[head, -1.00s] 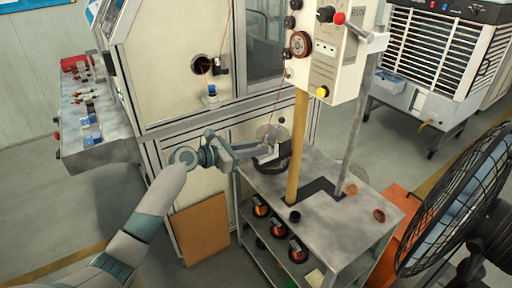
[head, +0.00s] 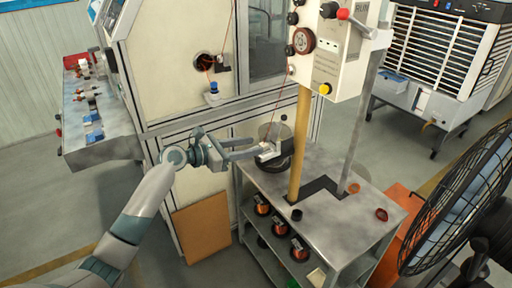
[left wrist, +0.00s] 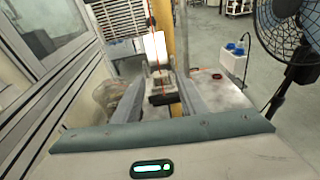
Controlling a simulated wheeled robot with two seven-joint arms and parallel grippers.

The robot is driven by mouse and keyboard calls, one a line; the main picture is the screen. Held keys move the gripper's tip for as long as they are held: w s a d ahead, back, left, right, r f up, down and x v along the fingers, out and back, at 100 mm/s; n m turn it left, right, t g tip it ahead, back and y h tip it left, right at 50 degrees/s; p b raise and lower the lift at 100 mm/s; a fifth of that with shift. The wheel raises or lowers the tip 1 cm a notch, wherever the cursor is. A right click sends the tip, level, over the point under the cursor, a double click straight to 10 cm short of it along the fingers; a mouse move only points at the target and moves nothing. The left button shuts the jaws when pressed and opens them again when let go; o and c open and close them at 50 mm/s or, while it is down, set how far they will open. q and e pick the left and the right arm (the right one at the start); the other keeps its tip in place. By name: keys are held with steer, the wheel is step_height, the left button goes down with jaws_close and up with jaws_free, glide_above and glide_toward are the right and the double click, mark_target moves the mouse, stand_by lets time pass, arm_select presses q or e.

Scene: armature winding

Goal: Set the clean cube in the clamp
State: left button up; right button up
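My left gripper (head: 256,148) is open in the head view, its two fingers pointing right at a small pale metal piece (head: 269,151). This piece sits on a dark round base at the back left corner of the metal cart. I take it for the clamp area; at this size I cannot separate cube from clamp. In the left wrist view a small grey and dark block-like piece (left wrist: 163,96) shows straight ahead, between the spread fingers (left wrist: 160,100). The fingers look clear of it. My right gripper is in neither view.
A yellow post (head: 299,150) and a control box (head: 328,58) stand just right of the fingers. A thin red wire (head: 282,100) runs down close by. The cart top (head: 340,222) is mostly clear; a fan (head: 460,200) stands at the right.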

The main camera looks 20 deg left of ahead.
arm_select(q)
steer(key=b+v, duration=0.3)
steer(key=v, duration=1)
steer(key=shift+s+a+r, duration=0.15)
steer(key=shift+s+a, duration=0.05)
steer(key=shift+s, duration=0.1)
